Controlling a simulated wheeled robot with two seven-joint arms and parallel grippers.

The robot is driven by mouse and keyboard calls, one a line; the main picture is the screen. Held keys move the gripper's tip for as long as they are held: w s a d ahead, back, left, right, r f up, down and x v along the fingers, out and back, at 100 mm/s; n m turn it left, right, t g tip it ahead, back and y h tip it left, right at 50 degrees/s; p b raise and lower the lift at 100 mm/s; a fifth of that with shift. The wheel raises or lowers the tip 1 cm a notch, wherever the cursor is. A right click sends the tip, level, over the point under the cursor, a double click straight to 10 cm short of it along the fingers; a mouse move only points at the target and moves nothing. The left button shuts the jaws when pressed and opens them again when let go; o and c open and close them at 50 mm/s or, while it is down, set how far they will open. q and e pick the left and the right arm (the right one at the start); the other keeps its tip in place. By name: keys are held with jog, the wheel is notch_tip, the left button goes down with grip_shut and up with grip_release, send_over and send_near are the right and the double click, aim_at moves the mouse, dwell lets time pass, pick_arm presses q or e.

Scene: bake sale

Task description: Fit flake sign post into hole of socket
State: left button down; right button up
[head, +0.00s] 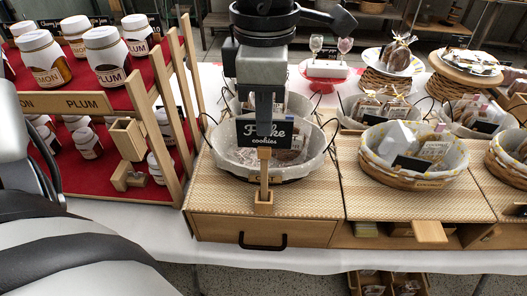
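The flake sign (288,134) is a small black board reading "Flake cookies" on a wooden post (264,172). It stands upright in the middle of the head view, in front of a lined basket. My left gripper (264,122) points down from above, with a finger over the front of the board, and appears shut on it. The socket (263,203) is a small wooden block near the front edge of the woven mat. The post's lower end lines up with the socket's top. I cannot tell whether it is inside the hole, which is hidden. My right gripper is not in view.
The lined basket (228,158) is close behind the post. A wooden rack (150,110) with jars stands at the left. Another basket (440,175) of packets is at the right. A drawer (215,228) with a black handle is below the mat. The mat beside the socket is clear.

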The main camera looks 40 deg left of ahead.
pick_arm(q)
jog(key=shift+r+p, duration=1.3)
jog(key=shift+r, duration=1)
